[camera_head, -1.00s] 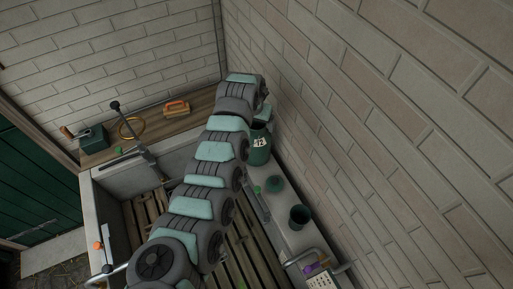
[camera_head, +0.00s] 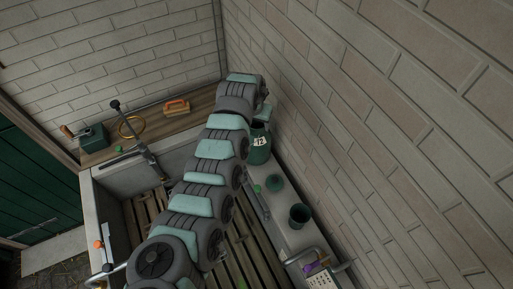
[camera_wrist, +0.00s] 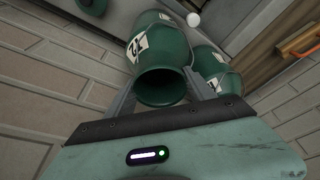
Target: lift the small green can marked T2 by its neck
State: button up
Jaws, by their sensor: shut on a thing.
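The small green can marked T2 (camera_wrist: 161,84) shows in the wrist view with its open mouth toward the camera and a white label on its side. My gripper (camera_wrist: 162,78) is shut on its neck, with one finger on each side. In the head view, a green can (camera_head: 260,151) with a white label, seemingly T2, stands by the right wall, just below the end of my arm. My arm hides the gripper's fingers there. I cannot tell whether the can's base is off the ledge.
A second labelled green can (camera_wrist: 216,72) is close beside the held one in the wrist view. An orange-handled brush (camera_head: 177,107) lies on the back shelf. The brick wall is close on the right.

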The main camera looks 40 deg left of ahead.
grip_shut()
jog(key=shift+r, duration=0.15)
dwell(0.4)
